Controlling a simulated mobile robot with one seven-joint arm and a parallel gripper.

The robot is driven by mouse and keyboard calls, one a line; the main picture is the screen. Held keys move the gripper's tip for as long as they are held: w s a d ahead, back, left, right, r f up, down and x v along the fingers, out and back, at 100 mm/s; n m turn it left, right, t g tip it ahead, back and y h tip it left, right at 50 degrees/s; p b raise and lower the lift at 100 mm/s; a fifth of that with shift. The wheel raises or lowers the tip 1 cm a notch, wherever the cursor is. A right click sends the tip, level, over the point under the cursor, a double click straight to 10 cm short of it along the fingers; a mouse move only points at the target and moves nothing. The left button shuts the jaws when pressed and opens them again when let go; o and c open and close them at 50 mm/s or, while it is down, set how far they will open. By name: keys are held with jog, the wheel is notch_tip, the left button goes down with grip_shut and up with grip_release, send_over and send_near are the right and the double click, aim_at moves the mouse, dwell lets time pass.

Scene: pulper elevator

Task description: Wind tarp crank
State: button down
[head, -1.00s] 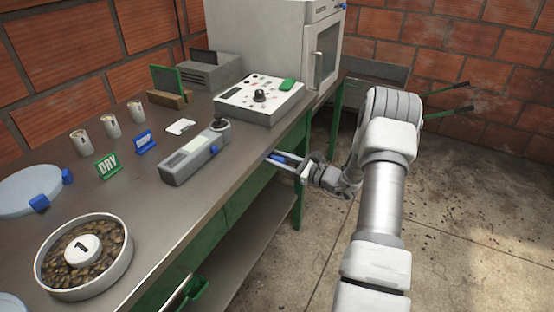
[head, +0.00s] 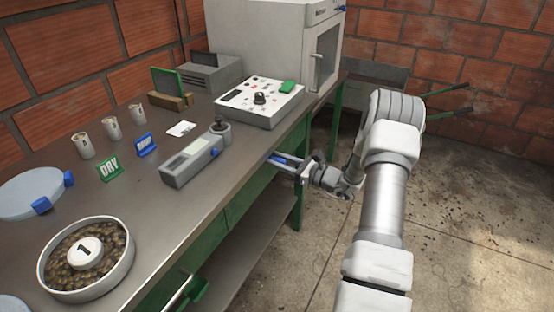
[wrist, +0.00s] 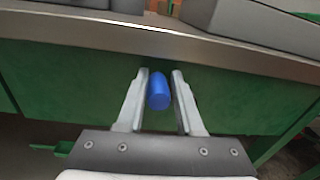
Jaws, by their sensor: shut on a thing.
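A blue cylindrical grip (wrist: 159,92) stands out in front of the green bench front, just below the metal edge. It looks like the crank's handle, but the rest of the crank is hidden. My gripper (wrist: 160,78) has one pale finger on each side of it and is shut on it. In the head view my gripper (head: 288,163) is at the bench's front edge, right of the handheld meter, with a bit of blue between its fingers. The tarp is not recognisable in either view.
The metal-topped bench (head: 155,240) fills the left. It bears a bowl of beans (head: 86,258), a handheld meter (head: 192,161), a control box (head: 259,100) and a large grey cabinet (head: 265,45). A cart with green handles (head: 447,115) stands behind my arm. The floor at right is clear.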

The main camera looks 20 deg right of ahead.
jog(key=shift+w+d+r+m+p, duration=0.1)
jog(key=shift+d+r+m+p, duration=0.2)
jog(key=shift+m+p, duration=0.3)
jog(key=shift+w+d+m, duration=0.1)
jog(key=shift+w+m, duration=0.05)
jog(key=shift+m, duration=0.35)
jog(key=c, duration=0.6)
grip_release()
jog(key=p+v, duration=0.2)
jog(key=v, duration=1.5)
jog(key=shift+s+r, duration=0.25)
jog(key=shift+c, duration=0.4)
